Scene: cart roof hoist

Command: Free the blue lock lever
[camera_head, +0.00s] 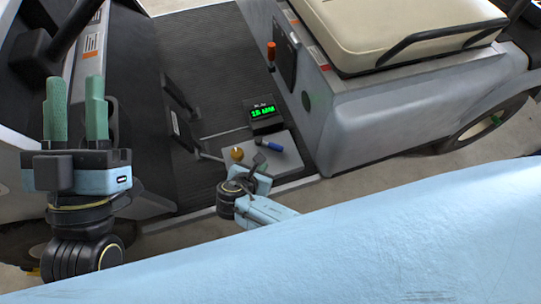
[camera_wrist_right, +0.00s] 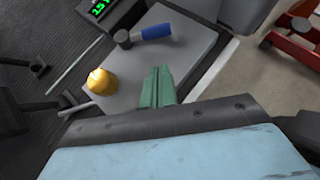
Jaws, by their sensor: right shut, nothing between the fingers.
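The blue lock lever (camera_head: 271,144) lies on a grey plate (camera_head: 287,160) on the cart floor. In the right wrist view the blue lever (camera_wrist_right: 155,32) has a dark round pivot at its left end. My right gripper (camera_wrist_right: 158,82) is shut and empty over the plate, apart from the lever, which is beyond its fingertips. In the head view my right gripper (camera_head: 260,163) is partly hidden by its own wrist. A yellow-orange knob (camera_wrist_right: 101,81) sits at the plate's left edge. My left gripper (camera_head: 76,108) is open and empty, raised at the left.
A black box with a green display (camera_head: 264,114) stands behind the plate. The cart's seat base (camera_head: 375,115) rises to the right. Black pedals (camera_head: 182,102) and a thin rod are to the left. A red stand (camera_wrist_right: 298,40) shows beyond the plate.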

